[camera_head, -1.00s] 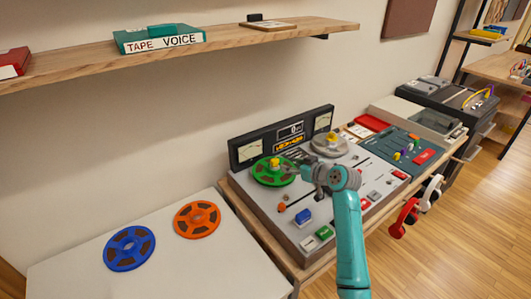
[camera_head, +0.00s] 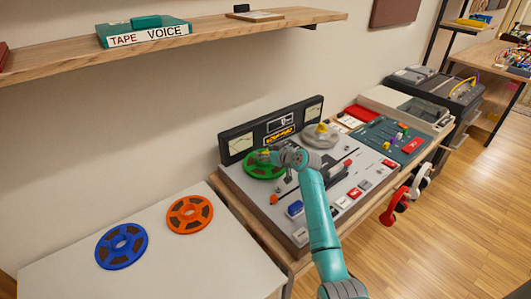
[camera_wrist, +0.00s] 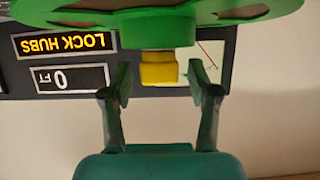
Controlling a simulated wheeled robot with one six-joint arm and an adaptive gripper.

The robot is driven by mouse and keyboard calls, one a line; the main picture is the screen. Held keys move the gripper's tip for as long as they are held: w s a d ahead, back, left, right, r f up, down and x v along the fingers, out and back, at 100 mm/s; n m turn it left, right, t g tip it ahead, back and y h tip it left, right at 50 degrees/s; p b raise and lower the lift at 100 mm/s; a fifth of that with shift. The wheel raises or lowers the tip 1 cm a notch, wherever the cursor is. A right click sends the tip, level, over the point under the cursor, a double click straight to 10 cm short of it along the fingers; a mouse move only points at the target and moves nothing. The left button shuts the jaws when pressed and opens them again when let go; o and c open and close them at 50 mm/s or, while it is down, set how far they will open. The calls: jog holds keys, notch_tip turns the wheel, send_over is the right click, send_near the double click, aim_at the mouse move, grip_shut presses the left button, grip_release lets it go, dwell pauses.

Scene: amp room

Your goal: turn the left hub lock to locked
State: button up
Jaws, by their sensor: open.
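The left hub lock is a small yellow knob on the hub of the green reel (camera_head: 262,167), on the left of the tape deck. In the wrist view the yellow lock (camera_wrist: 158,68) sticks out from the green hub (camera_wrist: 155,32), between my fingertips. My gripper (camera_wrist: 160,88) is open, with a visible gap on each side of the lock. In the head view my gripper (camera_head: 268,156) is at the green reel and hides much of the lock. The deck's display reads "LOCK HUBS" (camera_wrist: 63,46), upside down in the wrist view.
A grey reel with another yellow lock (camera_head: 321,128) sits to the right. The meter panel (camera_head: 238,145) stands close behind the reels. Blue (camera_head: 121,246) and orange (camera_head: 189,214) reels lie on the white table at left. A wooden shelf (camera_head: 220,28) hangs above.

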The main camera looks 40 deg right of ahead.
grip_shut()
jog(key=shift+a+m+h, duration=0.1)
jog(key=shift+m+h, duration=0.3)
jog(key=m+h, duration=0.2)
jog(key=h, duration=0.1)
jog(key=shift+m, duration=0.3)
jog(key=m+g+h, duration=0.3)
jog(key=m+h, duration=0.2)
jog(key=shift+w+h, duration=0.1)
jog(key=shift+h, duration=0.2)
jog(key=m+g+h, duration=0.1)
jog(key=m+g, duration=0.1)
jog(key=m+g+h, duration=0.2)
jog(key=m+g, duration=0.1)
jog(key=shift+r+m+g+h, duration=0.1)
jog(key=shift+m+g+h, duration=0.6)
jog(key=shift+m+g, duration=1.4)
jog(key=shift+g, duration=0.3)
jog(key=shift+m+g, duration=0.3)
